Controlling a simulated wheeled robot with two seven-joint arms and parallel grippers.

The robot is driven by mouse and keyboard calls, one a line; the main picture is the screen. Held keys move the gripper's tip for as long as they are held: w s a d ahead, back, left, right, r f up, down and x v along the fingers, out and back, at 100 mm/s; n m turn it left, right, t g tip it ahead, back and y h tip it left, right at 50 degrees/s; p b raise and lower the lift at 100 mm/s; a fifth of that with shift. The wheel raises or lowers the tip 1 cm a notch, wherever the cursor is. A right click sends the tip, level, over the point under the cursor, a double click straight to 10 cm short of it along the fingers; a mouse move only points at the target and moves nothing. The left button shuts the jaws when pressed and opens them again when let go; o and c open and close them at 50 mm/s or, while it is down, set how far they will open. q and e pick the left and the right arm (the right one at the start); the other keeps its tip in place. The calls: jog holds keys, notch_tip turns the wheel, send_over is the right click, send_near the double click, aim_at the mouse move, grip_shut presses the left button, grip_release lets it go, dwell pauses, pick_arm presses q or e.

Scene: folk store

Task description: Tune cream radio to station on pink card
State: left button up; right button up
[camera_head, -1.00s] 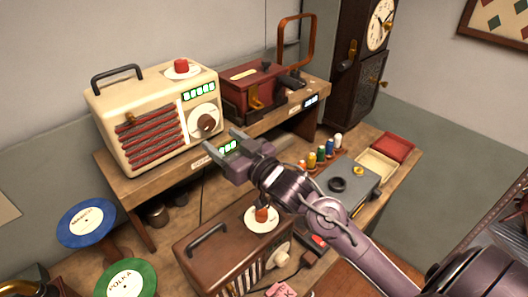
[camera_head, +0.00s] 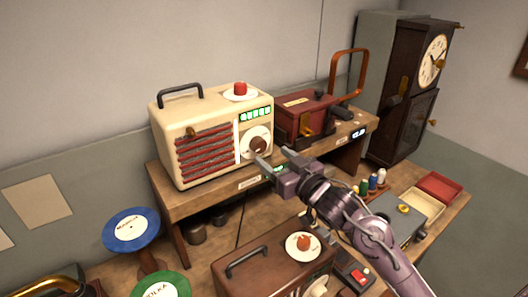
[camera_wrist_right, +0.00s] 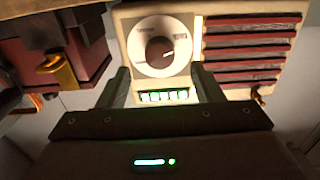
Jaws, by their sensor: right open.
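The cream radio (camera_head: 205,112) stands on the raised wooden shelf, with a red-slatted grille, a lit green display (camera_head: 255,114) and a white dial with a brown knob (camera_head: 258,144). A red knob (camera_head: 240,88) sits on a white disc on its top. My right gripper (camera_head: 272,157) is open and empty in front of the dial, just below it. In the right wrist view the dial knob (camera_wrist_right: 159,50) shows between and beyond the open fingers (camera_wrist_right: 162,88), apart from them. The display digits are too blurred to read. No pink card can be made out now. My left gripper is not in view.
A brown radio (camera_head: 275,262) with an orange-red knob stands below in front. A dark red box (camera_head: 305,115) is right of the cream radio. Blue and green records (camera_head: 131,230) stand at left. Spools, trays and a clock are at right.

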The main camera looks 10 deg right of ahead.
aim_at(262, 147)
jog(key=b+x, duration=0.1)
jog(key=x, duration=0.4)
jog(key=shift+b, duration=0.3)
jog(key=shift+w+p, duration=0.25)
jog(key=shift+p, duration=0.1)
jog(key=shift+c, duration=0.3)
jog(key=c, duration=0.6)
jog(key=shift+c, duration=0.2)
jog(key=shift+r+p, duration=0.1)
jog(key=shift+p, duration=0.25)
jog(key=o, duration=0.8)
